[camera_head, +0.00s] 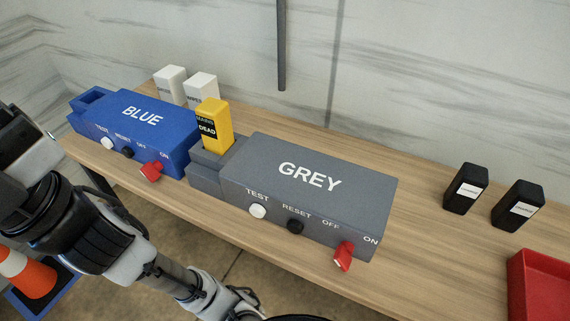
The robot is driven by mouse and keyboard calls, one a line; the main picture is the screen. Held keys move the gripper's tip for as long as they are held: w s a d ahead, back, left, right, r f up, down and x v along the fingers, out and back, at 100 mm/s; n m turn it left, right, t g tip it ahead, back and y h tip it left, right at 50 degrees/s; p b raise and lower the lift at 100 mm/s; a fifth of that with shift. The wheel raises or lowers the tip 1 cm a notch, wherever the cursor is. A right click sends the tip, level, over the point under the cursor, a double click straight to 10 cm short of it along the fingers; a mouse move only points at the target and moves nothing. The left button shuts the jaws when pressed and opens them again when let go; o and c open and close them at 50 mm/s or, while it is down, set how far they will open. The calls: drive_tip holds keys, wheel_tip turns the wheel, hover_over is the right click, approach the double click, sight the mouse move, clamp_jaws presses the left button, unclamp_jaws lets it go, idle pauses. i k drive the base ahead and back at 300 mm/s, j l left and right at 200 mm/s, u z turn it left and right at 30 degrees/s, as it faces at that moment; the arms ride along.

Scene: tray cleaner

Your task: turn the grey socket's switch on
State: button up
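The grey socket (308,181) is a box on the wooden bench, lettered GREY on top. Its front has a white TEST button (257,211), a black RESET button (295,226) and a red switch lever (343,257) below the OFF and ON marks. The lever sticks out with its tip down and slightly left, on the OFF side. A yellow block (217,120), whose label includes DEAD, stands upright in the socket's left end. My arm crosses the lower left and leaves the bottom edge. My gripper's fingers are out of view.
A blue socket (143,118) with its own red lever (152,171) stands close left. Two white blocks (201,88) are behind it. Two black blocks (466,188) and a red tray (545,257) are at the right. Bench between the grey socket and black blocks is clear.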

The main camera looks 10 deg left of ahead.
sight(342, 255)
drive_tip(key=k+l+z, duration=0.15)
drive_tip(key=k+j+u, duration=0.25)
drive_tip(key=j, duration=0.35)
drive_tip(key=k+j+u, duration=0.3)
drive_tip(key=j, duration=0.35)
drive_tip(key=k, duration=0.05)
